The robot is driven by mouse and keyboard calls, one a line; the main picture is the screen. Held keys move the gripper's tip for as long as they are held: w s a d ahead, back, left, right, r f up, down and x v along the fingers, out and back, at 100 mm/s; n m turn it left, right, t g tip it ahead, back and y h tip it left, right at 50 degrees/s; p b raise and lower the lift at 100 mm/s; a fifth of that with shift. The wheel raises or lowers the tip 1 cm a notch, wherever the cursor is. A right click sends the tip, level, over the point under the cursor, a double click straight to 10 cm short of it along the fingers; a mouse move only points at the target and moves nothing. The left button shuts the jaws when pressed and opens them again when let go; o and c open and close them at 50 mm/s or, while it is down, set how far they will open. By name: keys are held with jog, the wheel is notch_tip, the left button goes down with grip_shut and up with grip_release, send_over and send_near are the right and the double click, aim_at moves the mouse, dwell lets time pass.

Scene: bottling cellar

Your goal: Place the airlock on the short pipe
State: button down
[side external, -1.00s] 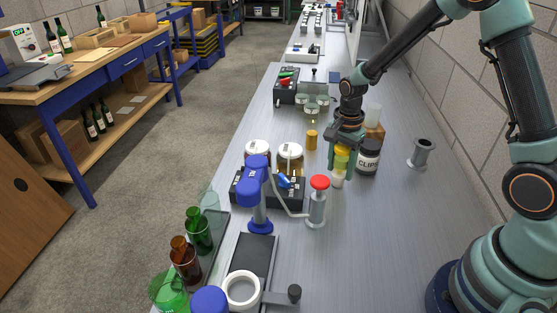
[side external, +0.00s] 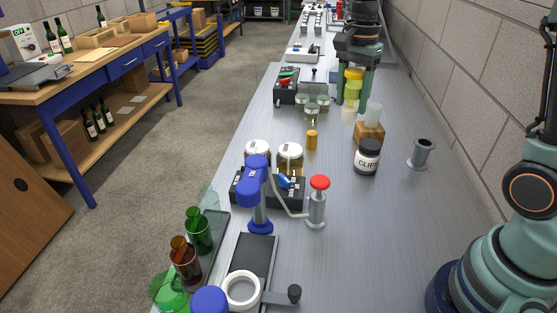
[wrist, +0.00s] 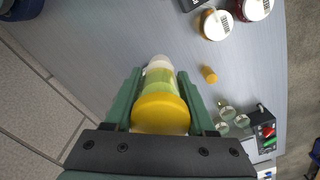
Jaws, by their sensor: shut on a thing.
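My gripper (side external: 352,88) is shut on the airlock (side external: 353,78), which has a yellow cap, a yellow-green body and a whitish lower end. The airlock hangs upright between the fingers, beyond the wooden block; it seems to be above the bench, though the gap is hard to judge. In the wrist view the airlock (wrist: 160,112) sits between both fingers, cap towards the camera. The short pipe (side external: 422,154), a grey flanged tube, stands upright on the bench to the right, nearer the side camera than my gripper. Nothing sits on its open top.
A CLIPS jar (side external: 367,157) and a wooden block (side external: 369,136) with a pale top piece stand between my gripper and the pipe. An orange cylinder (side external: 311,140), glass jars (side external: 290,158) and a red-topped stand (side external: 319,200) are to the left. Bench right of the pipe is clear.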

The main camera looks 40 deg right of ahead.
jog(key=s+d+r+m, duration=0.1)
jog(key=d+r, duration=0.1)
jog(key=d, duration=0.5)
jog(key=s+d+r, duration=0.1)
jog(key=d+r, duration=0.2)
jog(key=d, duration=0.3)
notch_tip(320, 180, up, 4)
jog(key=m, duration=0.1)
send_over(425, 143)
notch_tip(425, 143, down, 20)
jog(key=shift+d+r, duration=0.1)
jog(key=shift+c, duration=1.2)
grip_release()
jog(key=shift+f, duration=0.2)
